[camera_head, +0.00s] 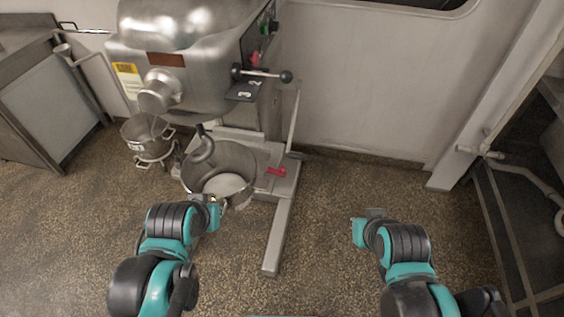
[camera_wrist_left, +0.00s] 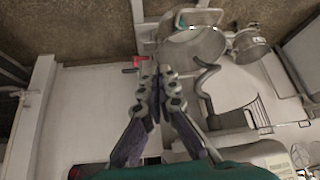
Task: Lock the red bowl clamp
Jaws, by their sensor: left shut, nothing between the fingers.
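The red bowl clamp (camera_head: 277,171) sits on the mixer's metal base frame, to the right of the steel mixing bowl (camera_head: 190,178). The clamp also shows in the left wrist view (camera_wrist_left: 137,62), just beyond and left of the fingertips. My left gripper (camera_head: 214,202) is at the bowl's near side, apart from the clamp. In the left wrist view its fingers (camera_wrist_left: 160,75) are together with nothing between them. My right gripper (camera_head: 368,216) is over the floor to the right of the mixer; its fingers cannot be made out. I cannot tell the clamp's exact position.
The large mixer (camera_head: 190,50) stands over the bowl, with its hook (camera_head: 204,150) hanging inside. A lever with a black knob (camera_head: 286,77) projects right. A smaller pot (camera_head: 147,135) stands left. A base leg (camera_head: 279,235) extends forward. Floor to its right (camera_head: 325,220) is clear.

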